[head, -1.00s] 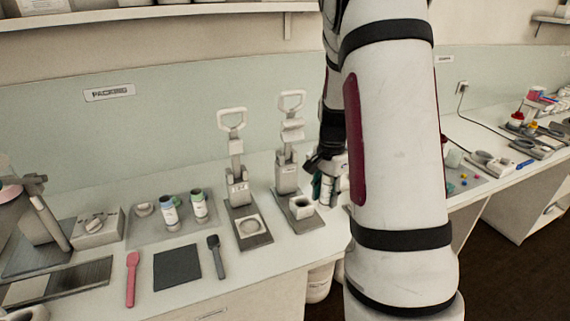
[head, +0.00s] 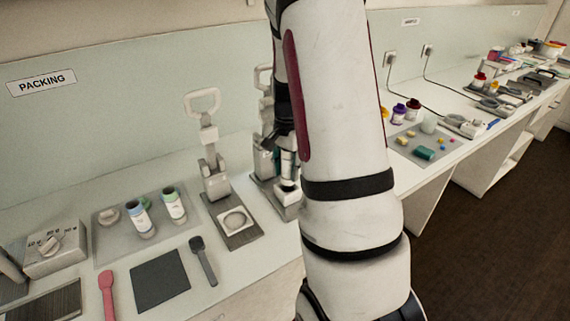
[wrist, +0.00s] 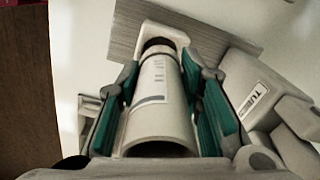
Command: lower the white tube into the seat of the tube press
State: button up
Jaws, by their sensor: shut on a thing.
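My gripper (wrist: 162,110) is shut on the white tube (wrist: 160,95), its teal-padded fingers on both sides of it. The tube's open near end faces the wrist camera; its far end points at the pale seat block (wrist: 177,33). A dark part of the seat's opening shows just beyond that end. I cannot tell whether the end is inside the opening or just above it. The tube press (wrist: 262,92), with a "TU" label, stands to the right. In the head view, my gripper (head: 287,148) and the tube (head: 288,168) are upright beside the press, partly hidden by my arm.
A second press (head: 213,175) with a round seat stands to the left. The counter's front edge is close.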

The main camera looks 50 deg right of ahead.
aim_at(287, 183)
jog(key=shift+f, duration=0.45)
jog(key=shift+f+b, duration=0.3)
jog(key=shift+f, duration=0.25)
dwell(0.9)
jog(key=shift+f, duration=0.35)
jog(key=shift+f+b, duration=0.5)
jog(key=shift+f, duration=0.25)
jog(key=shift+s+a+f, duration=0.1)
jog(key=shift+f, duration=0.1)
jog(key=shift+o, duration=0.5)
jog(key=shift+s+a+f+b, duration=0.2)
jog(key=shift+f+b, duration=0.25)
jog(key=shift+f, duration=0.2)
jog(key=shift+w+d+f, duration=0.1)
jog(key=shift+w+f, duration=0.1)
jog(key=shift+f, duration=0.1)
jog(key=shift+c, duration=0.5)
